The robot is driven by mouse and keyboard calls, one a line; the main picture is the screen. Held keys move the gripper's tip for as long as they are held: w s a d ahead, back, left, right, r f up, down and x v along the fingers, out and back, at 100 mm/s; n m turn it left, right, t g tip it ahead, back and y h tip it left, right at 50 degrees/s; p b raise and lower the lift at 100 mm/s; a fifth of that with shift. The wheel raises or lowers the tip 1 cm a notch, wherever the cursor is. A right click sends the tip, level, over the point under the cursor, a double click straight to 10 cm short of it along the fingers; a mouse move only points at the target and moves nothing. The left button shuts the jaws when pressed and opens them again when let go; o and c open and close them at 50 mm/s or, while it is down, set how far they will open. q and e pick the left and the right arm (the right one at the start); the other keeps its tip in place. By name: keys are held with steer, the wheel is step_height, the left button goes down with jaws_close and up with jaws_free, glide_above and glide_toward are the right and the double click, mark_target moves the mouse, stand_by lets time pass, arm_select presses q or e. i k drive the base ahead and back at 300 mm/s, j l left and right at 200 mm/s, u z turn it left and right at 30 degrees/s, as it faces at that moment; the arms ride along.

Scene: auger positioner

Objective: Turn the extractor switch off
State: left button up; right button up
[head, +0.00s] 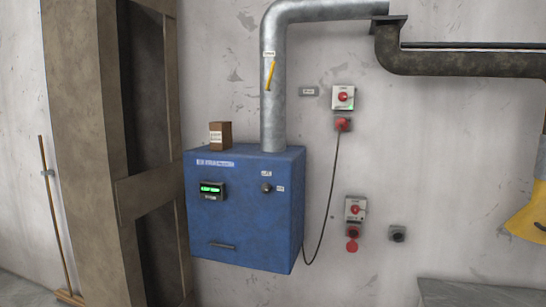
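A blue extractor-like cabinet (245,215) is on the wall with a grey duct (273,110) rising from its top. It has a lit green display (211,189) and a dark knob (266,188). An upper switch box (343,97) with a red rotary knob is on the wall right of the duct, with a small green mark at its lower right. A red plug (343,124) sits below it; its black cable runs down to the cabinet. A second red-knobbed switch (355,209) is lower down. The small labels are unreadable. Neither gripper is in view.
A brown box (220,135) stands on the cabinet. A yellow lever (269,75) is on the duct. A brown column (85,150) and a broom (52,220) are at left. A grey surface (480,292) is at lower right, below a yellow object (527,220).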

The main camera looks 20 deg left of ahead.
mark_target(266, 188)
steer(key=i+j, duration=0.1)
steer(key=j, duration=0.45)
steer(key=i+j, duration=0.15)
steer(key=j, duration=0.4)
steer(key=i+j, duration=0.1)
steer(key=j, duration=0.45)
steer(key=i+j, duration=0.1)
steer(key=j, duration=0.45)
steer(key=i+j+z, duration=0.1)
steer(key=j, duration=0.45)
steer(key=i+j, duration=0.1)
steer(key=j, duration=0.45)
steer(key=i+j, duration=0.1)
steer(key=j, duration=0.45)
